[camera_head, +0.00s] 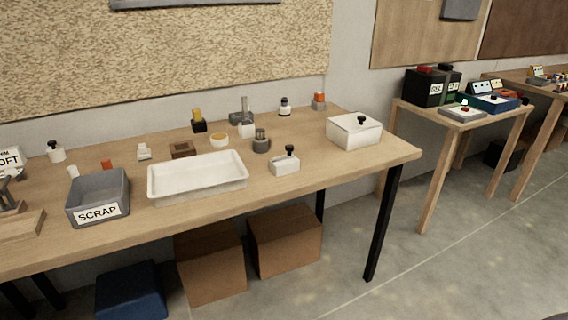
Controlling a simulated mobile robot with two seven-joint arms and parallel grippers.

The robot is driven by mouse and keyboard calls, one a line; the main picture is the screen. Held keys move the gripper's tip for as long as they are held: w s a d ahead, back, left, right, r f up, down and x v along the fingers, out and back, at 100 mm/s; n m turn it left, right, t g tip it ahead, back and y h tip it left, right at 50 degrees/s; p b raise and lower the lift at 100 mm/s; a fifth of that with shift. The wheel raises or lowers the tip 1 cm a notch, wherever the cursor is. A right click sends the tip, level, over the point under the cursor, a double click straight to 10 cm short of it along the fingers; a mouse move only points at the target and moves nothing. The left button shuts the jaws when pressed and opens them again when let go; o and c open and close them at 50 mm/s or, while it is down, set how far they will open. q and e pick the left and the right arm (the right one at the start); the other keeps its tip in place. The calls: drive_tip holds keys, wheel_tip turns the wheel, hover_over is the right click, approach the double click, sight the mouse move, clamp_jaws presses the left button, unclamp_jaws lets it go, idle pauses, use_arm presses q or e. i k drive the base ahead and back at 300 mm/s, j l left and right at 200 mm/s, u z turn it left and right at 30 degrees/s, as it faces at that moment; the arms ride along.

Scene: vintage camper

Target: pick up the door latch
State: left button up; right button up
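I cannot tell for sure which item is the door latch. A small white block with a black knob (285,165) stands near the front edge of the wooden workbench (330,170), right of a white tray (198,193). A larger white box with a black knob (352,134) stands at the bench's right end. Neither of my grippers is in view.
A grey SCRAP bin (98,213) stands left of the white tray, which looks empty. Cardboard boxes (284,240) and a dark blue bin (131,292) sit under the bench. A smaller table (440,115) stands to the right, with open floor between.

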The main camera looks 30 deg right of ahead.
sight(286, 166)
drive_tip(key=i+l, duration=0.1)
drive_tip(key=l, duration=0.3)
drive_tip(key=i+l+z, duration=0.15)
drive_tip(key=l, duration=0.6)
drive_tip(key=i+l+z, duration=0.15)
drive_tip(key=l, duration=0.2)
drive_tip(key=i+l, duration=0.15)
drive_tip(key=l, duration=0.2)
drive_tip(key=z, duration=0.05)
